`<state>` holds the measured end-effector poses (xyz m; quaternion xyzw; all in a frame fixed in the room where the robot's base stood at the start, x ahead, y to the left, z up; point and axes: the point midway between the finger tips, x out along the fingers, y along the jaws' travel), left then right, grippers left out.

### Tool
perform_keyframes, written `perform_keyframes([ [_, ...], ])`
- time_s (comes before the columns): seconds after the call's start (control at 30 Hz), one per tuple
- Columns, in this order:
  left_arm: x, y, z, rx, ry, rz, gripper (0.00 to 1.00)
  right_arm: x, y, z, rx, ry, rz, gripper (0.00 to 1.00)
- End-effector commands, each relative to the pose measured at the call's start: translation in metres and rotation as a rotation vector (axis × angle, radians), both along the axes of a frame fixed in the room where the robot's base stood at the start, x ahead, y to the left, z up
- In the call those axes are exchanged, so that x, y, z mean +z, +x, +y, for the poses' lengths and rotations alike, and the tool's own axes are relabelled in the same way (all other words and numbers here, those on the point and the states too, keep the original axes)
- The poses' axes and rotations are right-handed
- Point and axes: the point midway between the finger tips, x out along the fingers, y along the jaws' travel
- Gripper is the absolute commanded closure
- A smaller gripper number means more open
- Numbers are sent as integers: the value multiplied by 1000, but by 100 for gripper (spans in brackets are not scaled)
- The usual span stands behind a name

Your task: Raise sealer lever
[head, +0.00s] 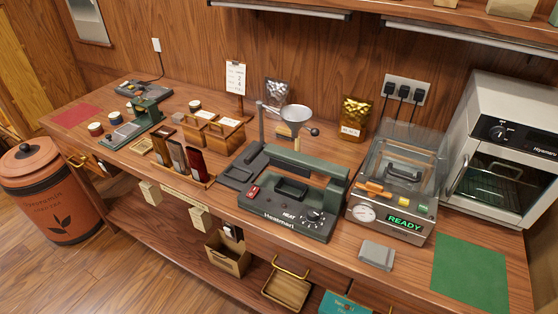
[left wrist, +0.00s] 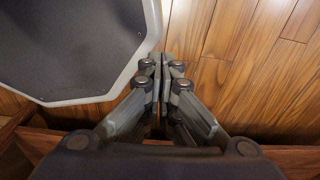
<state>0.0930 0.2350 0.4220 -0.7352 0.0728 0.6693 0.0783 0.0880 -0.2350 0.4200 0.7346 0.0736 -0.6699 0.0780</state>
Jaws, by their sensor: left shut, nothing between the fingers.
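The green heat sealer (head: 318,227) stands on the counter near the middle of the head view, with a red switch, a dial and the word HEAT on its front. A long green bar (head: 300,162) runs across its back, and a black handle (head: 291,188) lies low in front of that bar. I cannot tell how far the lever is down. My left gripper (left wrist: 160,62) shows only in the left wrist view, shut and empty above a wooden floor, away from the sealer. My right gripper is in neither view.
Right of the sealer stands a clear-lidded machine (head: 398,218) reading READY, then a white oven (head: 510,145). A grey block (head: 376,254) and green mat (head: 470,272) lie in front. A scale-like stand with a silver bowl (head: 296,114) is behind the sealer. Wooden boxes (head: 224,137) stand left.

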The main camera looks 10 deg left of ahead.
Motion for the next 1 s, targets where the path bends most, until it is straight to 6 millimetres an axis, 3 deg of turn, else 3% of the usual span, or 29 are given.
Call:
perform_keyframes([
  [0.17,9,36,-8,5,-6,-25,100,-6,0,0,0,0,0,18],
  [0.47,53,106,-22,14,-12,-65,100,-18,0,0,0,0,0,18],
  [0.7,105,150,-29,22,-17,-97,100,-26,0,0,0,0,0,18],
  [1.0,185,188,-33,21,-18,-146,100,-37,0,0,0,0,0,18],
])
